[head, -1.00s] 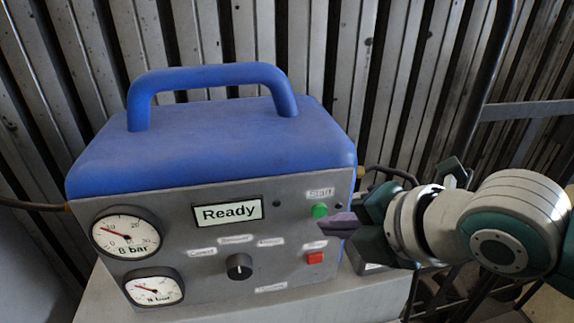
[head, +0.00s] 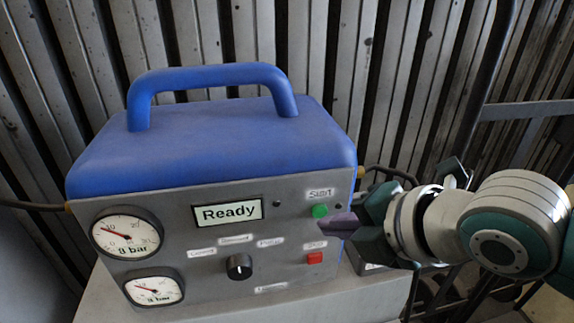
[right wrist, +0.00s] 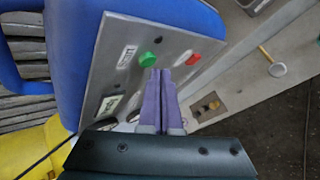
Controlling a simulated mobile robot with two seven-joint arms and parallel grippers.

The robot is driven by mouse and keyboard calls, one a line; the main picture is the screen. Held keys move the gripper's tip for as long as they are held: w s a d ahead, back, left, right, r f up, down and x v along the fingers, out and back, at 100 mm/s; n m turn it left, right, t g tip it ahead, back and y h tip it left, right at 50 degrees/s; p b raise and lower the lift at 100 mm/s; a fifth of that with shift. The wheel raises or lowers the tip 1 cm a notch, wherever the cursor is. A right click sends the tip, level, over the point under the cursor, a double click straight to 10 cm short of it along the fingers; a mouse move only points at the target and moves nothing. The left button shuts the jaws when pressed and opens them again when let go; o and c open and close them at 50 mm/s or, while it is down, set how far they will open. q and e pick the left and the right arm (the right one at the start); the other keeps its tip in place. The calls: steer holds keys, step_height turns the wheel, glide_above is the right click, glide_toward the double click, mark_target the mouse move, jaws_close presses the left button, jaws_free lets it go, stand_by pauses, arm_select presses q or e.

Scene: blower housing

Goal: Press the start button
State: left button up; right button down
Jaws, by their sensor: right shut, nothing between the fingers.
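The green start button (head: 320,211) is on the right side of the grey front panel (head: 210,275), under a label that reads like "Start". The display (head: 228,213) reads "Ready". A red button (head: 315,258) sits below the green one. My right gripper (head: 325,225) is shut and empty, its purple fingertips just below and right of the green button. In the right wrist view the shut fingers (right wrist: 160,75) point at the panel, with tips close to the green button (right wrist: 148,59); I cannot tell if they touch it. My left gripper is not in view.
The blue housing (head: 215,150) with its handle (head: 210,75) stands on a grey surface (head: 345,305). Two gauges (head: 127,232) and a black knob (head: 239,267) are on the panel's left and middle. A slatted wall stands behind, and a dark frame (head: 530,110) at right.

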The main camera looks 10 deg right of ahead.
steer(key=shift+w, duration=0.1)
stand_by(0.4)
steer(key=shift+w, duration=0.4)
stand_by(0.4)
steer(key=shift+s+p, duration=0.35)
steer(key=shift+s, duration=0.15)
